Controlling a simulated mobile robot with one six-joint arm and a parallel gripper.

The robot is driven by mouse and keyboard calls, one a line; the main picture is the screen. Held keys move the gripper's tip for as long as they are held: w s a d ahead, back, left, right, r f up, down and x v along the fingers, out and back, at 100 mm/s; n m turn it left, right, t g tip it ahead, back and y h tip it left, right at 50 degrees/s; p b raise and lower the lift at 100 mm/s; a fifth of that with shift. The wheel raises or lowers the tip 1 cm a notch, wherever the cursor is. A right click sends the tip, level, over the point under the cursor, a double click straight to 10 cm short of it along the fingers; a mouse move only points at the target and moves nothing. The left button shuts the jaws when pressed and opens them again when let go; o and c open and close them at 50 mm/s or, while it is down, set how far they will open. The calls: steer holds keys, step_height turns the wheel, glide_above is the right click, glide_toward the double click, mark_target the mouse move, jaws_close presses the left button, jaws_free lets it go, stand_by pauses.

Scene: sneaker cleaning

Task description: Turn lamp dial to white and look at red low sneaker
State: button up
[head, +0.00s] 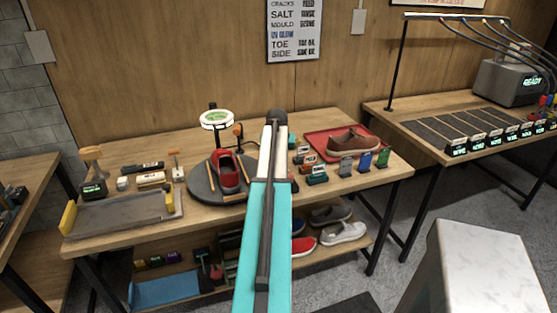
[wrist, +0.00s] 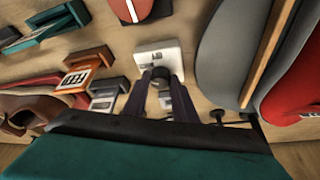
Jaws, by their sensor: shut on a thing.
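The red low sneaker (head: 228,172) stands on a round grey turntable (head: 203,186) left of my arm. Part of it shows at the right of the wrist view (wrist: 297,95). The ring lamp (head: 216,119) stands behind it; its ring looks white around a green centre. In the wrist view, a pale plate (wrist: 146,53) with a small grey dial (wrist: 164,84) lies beside the turntable. My gripper (wrist: 162,88) is shut on the dial, with a dark finger on each side. The dial's setting is not readable. My arm hides the dial and gripper in the head view.
A red tray (head: 316,140) with a brown shoe stands right of my arm. Several small labelled blocks and bottles sit in front of it. A grey tray (head: 125,214) and brushes occupy the table's left. More shoes lie on the shelf below.

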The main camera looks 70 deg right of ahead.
steer(key=shift+w+d+r, duration=0.1)
steer(key=o, duration=0.9)
steer(key=shift+o, duration=0.7)
steer(key=b+v, duration=0.2)
steer(key=v, duration=1.1)
steer(key=shift+a+r, duration=0.3)
steer(key=shift+r, duration=0.05)
steer(key=shift+r, duration=0.1)
